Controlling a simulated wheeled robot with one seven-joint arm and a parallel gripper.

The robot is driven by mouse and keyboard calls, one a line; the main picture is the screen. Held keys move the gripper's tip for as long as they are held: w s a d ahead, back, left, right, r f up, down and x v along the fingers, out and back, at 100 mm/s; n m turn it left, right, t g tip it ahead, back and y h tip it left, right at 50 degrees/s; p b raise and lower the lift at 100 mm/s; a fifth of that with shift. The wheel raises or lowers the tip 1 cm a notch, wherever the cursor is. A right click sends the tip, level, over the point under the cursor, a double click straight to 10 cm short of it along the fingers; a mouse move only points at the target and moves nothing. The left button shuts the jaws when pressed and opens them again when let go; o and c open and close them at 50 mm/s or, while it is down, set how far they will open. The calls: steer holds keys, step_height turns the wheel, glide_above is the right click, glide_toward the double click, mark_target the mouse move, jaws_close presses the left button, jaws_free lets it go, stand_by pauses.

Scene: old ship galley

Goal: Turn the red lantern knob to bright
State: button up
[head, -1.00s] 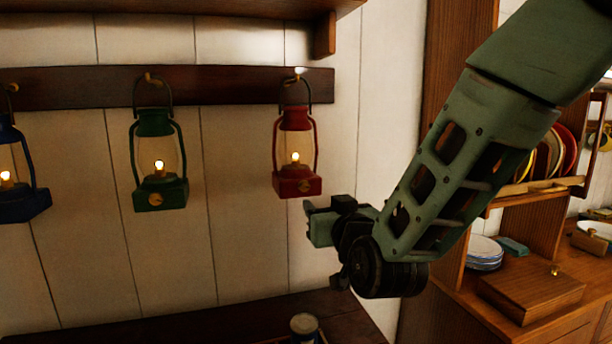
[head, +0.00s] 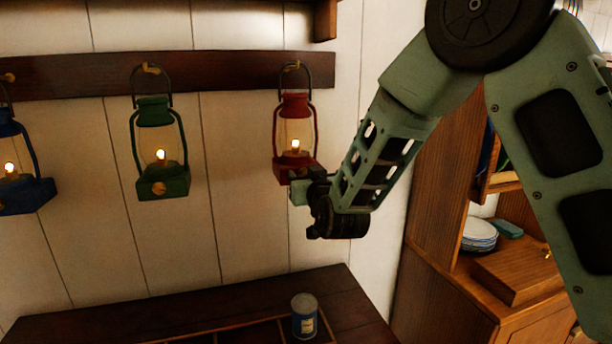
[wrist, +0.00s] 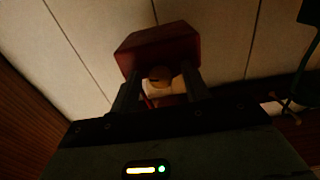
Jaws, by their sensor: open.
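The red lantern (head: 295,130) hangs from a hook on the dark wall rail, its small flame lit. My gripper (head: 299,185) is at the lower front of its base in the head view and covers the knob there. In the wrist view, the red base (wrist: 158,48) is just beyond my gripper (wrist: 160,84). The brass knob (wrist: 160,75) shows between the two open fingers, one on each side of it. I cannot tell whether either finger touches it.
A green lantern (head: 160,150) and a blue lantern (head: 22,165) hang to the left. A can (head: 304,316) stands on the dark table (head: 200,310) below. A wooden cabinet (head: 440,210) with plates (head: 479,234) stands at the right.

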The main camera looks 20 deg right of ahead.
steer(key=c, duration=1)
steer(key=shift+f+b, duration=0.1)
steer(key=shift+b, duration=0.4)
steer(key=shift+a+m+b, duration=0.1)
steer(key=shift+m+b, duration=13.6)
steer(key=shift+b, duration=2.4)
